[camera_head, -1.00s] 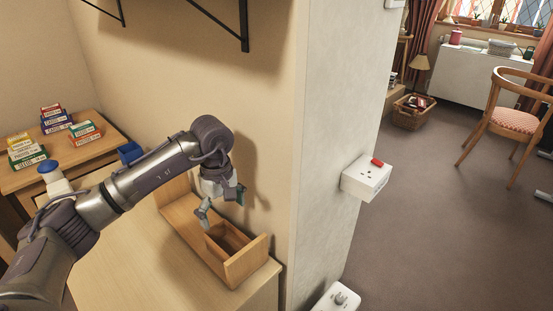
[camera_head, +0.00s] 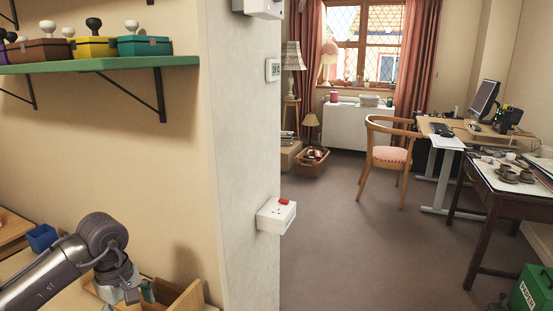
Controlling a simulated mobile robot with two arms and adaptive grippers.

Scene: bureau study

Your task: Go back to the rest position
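My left arm comes in from the lower left. Its gripper (camera_head: 139,295) is at the bottom edge of the head view, in front of a wooden holder (camera_head: 185,298) against the wall. The fingers look spread apart with nothing seen between them; their tips are partly cut off by the frame edge. My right gripper does not show.
A green shelf (camera_head: 100,65) with several coloured boxes hangs above the arm. Beyond are open floor, a chair (camera_head: 386,155), a dark table (camera_head: 500,200) and a green box (camera_head: 532,290).

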